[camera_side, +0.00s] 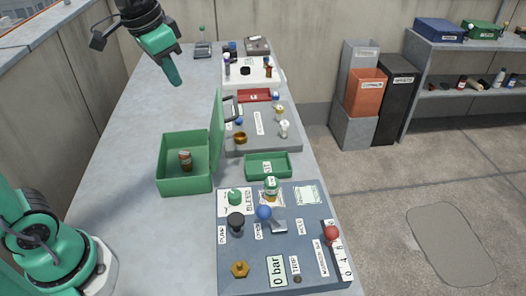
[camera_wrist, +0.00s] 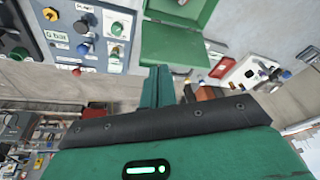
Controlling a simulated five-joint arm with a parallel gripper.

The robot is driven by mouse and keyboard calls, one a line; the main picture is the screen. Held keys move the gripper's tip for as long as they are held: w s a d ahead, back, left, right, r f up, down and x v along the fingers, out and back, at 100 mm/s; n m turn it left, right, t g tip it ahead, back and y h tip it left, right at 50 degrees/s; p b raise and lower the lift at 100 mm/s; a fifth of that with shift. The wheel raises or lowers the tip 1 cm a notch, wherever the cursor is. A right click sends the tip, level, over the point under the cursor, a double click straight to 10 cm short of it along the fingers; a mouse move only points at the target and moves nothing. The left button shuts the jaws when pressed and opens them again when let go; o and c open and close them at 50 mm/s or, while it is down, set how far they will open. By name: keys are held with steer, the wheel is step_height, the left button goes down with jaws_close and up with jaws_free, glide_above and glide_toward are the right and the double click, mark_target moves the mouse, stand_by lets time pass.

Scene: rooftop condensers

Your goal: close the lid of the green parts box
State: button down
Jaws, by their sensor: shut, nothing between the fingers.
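The green parts box (camera_side: 184,186) stands on the bench in the side view. Its lid (camera_side: 217,135) stands up, open, along the box's right edge. A small jar with a brown-orange body (camera_side: 185,160) is inside the box. My gripper (camera_side: 174,80) is shut and empty, pointing down, above the bench and behind the box, apart from the lid. In the wrist view, my gripper (camera_wrist: 158,88) shows at the centre, with a large green panel of the box (camera_wrist: 180,45) above it; I cannot tell exactly which part that is.
Right of the box are a green tray (camera_side: 268,176), a control panel with knobs (camera_side: 255,250), a grey panel (camera_side: 262,145) with a handle, and a white panel (camera_side: 262,75). A red tray (camera_side: 254,95) lies behind the grey panel. The bench left of the box is clear.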

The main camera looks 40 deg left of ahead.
steer(key=w+d+f+m+g, duration=0.2)
steer(key=w+d, duration=0.1)
steer(key=w, duration=0.7)
steer(key=w+d+f+m+g, duration=0.2)
steer(key=w+d+f+m, duration=0.1)
steer(key=w, duration=0.7)
steer(key=shift+w+d+m, duration=0.25)
steer(key=shift+w+m, duration=0.05)
steer(key=shift+f, duration=0.15)
steer(key=s+a+f, duration=0.3)
steer(key=f, duration=0.5)
steer(key=shift+s+a, duration=0.15)
steer(key=shift+s, duration=0.15)
